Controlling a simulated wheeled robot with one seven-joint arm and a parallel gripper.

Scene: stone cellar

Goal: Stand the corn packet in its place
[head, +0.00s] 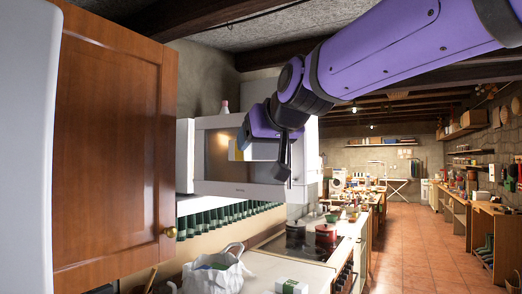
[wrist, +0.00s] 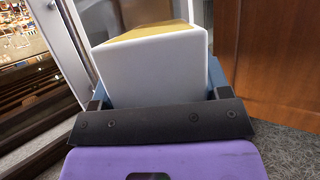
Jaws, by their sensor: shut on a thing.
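The corn packet is a white box with a yellow face, filling the space between my fingers in the wrist view (wrist: 155,68). My gripper (wrist: 157,92) is shut on it, one finger on each side. In the head view my gripper (head: 262,132) hangs before a white wall unit, and the packet (head: 262,151) shows partly beneath it, with a yellow patch at its left. My wrist hides part of the packet. I cannot tell which spot is the packet's place.
A brown cabinet door (head: 115,140) stands close at left. The white wall unit (head: 240,189) has a glassy front and a small pink item (head: 224,106) on top. Below are a white bag (head: 215,272), a red pot (head: 326,234) and a white box (head: 290,286). The tiled floor (head: 415,250) at right is clear.

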